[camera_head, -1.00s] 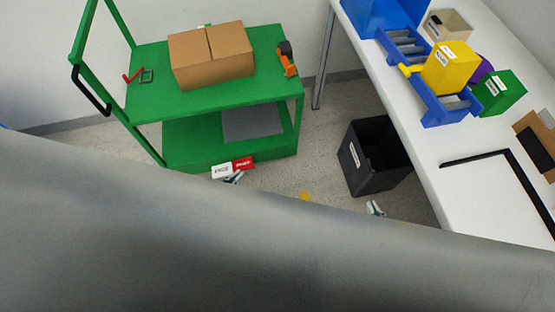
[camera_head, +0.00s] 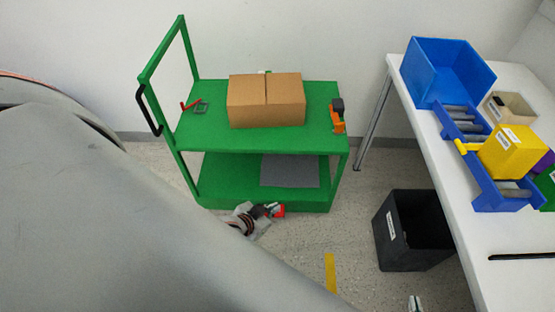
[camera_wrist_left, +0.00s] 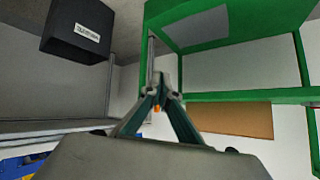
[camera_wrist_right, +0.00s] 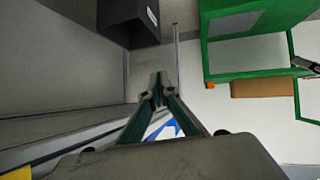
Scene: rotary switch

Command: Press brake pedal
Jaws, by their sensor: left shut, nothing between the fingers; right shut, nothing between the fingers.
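A small red pedal (camera_head: 278,210) shows at the foot of the green cart (camera_head: 205,135), at the front of its base; most of it is hidden by my left gripper. My left gripper (camera_head: 264,209) is low beside the pedal, with its fingers shut and empty; whether it touches the pedal I cannot tell. In the left wrist view its closed fingers (camera_wrist_left: 163,85) show in front of the cart, and no pedal is visible there. My right gripper (camera_head: 416,303) is at the bottom edge of the head view; its fingers (camera_wrist_right: 158,92) are shut and empty.
A cardboard box (camera_head: 266,103) and an orange tool (camera_head: 337,118) stand on the cart. A black bin (camera_head: 410,230) is on the floor to the right, near a white table (camera_head: 430,150) with blue and yellow bins. Floor between cart and bin is clear.

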